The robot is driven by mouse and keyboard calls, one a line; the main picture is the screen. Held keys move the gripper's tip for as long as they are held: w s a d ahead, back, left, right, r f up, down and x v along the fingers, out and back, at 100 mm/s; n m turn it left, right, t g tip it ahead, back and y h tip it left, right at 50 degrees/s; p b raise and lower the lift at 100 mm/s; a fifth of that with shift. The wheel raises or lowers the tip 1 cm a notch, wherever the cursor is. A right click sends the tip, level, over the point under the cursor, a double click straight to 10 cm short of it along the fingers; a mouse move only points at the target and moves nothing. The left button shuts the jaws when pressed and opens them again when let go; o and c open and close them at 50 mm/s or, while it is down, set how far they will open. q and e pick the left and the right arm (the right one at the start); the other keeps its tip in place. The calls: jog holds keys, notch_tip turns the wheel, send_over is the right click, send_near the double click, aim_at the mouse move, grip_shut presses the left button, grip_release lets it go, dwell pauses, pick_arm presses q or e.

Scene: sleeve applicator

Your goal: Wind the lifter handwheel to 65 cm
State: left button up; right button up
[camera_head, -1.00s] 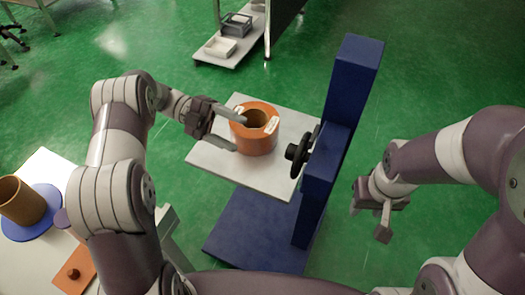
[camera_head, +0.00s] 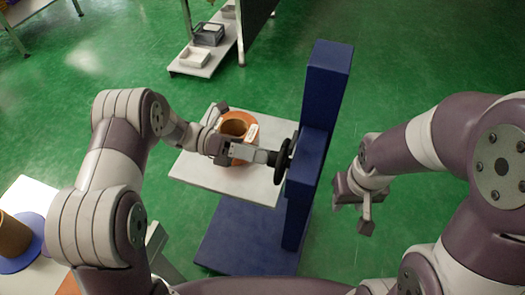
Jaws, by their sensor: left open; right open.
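The blue lifter (camera_head: 318,110) stands on the floor with its upright column and carries a grey platform (camera_head: 190,166). The black handwheel (camera_head: 284,161) is on the column's left side, edge-on to me. An orange ring-shaped roll (camera_head: 240,118) with white labels sits on the platform, partly hidden by my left gripper. My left gripper (camera_head: 248,130) is open over the platform, in front of the roll, with one finger reaching close to the handwheel; I cannot tell whether it touches. My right gripper (camera_head: 350,208) is open and empty, right of the column. No height reading is legible.
A table (camera_head: 32,190) at the lower left holds a brown cylinder (camera_head: 12,236) on a blue disc (camera_head: 30,255). A shelf (camera_head: 207,66) with bins stands at the back. Green floor is free right of the column.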

pick_arm(q)
jog(key=shift+s+d, duration=0.15)
jog(key=shift+d, duration=0.25)
jog(key=c, duration=1.1)
jog(key=shift+o, duration=0.2)
jog(key=shift+n, duration=0.3)
